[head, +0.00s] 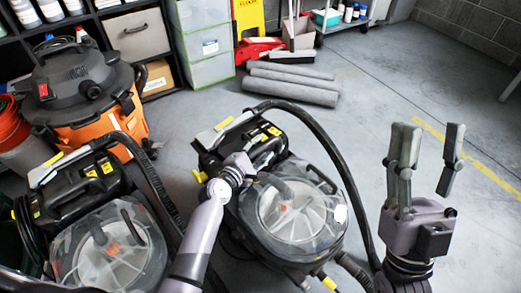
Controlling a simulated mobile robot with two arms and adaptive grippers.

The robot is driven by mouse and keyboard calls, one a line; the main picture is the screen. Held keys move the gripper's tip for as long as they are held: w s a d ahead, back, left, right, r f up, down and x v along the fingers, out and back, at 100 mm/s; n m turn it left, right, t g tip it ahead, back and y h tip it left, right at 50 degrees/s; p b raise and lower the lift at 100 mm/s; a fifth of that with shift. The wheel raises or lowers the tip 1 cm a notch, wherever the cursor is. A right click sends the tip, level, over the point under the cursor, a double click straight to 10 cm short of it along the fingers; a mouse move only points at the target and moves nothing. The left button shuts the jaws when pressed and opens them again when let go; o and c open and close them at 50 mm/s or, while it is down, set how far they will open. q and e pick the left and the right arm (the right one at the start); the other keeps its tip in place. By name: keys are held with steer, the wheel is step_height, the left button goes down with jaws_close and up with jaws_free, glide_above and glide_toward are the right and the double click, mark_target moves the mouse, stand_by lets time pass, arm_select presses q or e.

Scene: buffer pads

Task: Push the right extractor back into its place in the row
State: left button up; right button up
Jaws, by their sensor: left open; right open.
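The right extractor (292,212), black with a clear round-lidded tank, stands on the floor in the middle of the head view. The left extractor (105,250), of the same kind, stands at the lower left, with a floor gap between them. My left gripper (243,163) is over the right extractor's left side, by its black rear housing; its fingers are small and hard to make out against it, and I cannot tell whether it touches. My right gripper (430,158) is open and empty, fingers up, to the right of the right extractor and apart from it.
An orange and black vacuum (85,95) stands behind the left extractor. Grey rolls (292,84) lie on the floor behind the right extractor. A black hose (335,155) arches along its right side. Drawers (203,45) and shelves line the back. Floor at the right is clear.

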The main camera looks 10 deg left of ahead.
arm_select(q)
steer(key=shift+w+d, duration=0.1)
steer(key=shift+w, duration=0.2)
jaws_close()
stand_by(0.5)
steer(key=shift+f, duration=0.1)
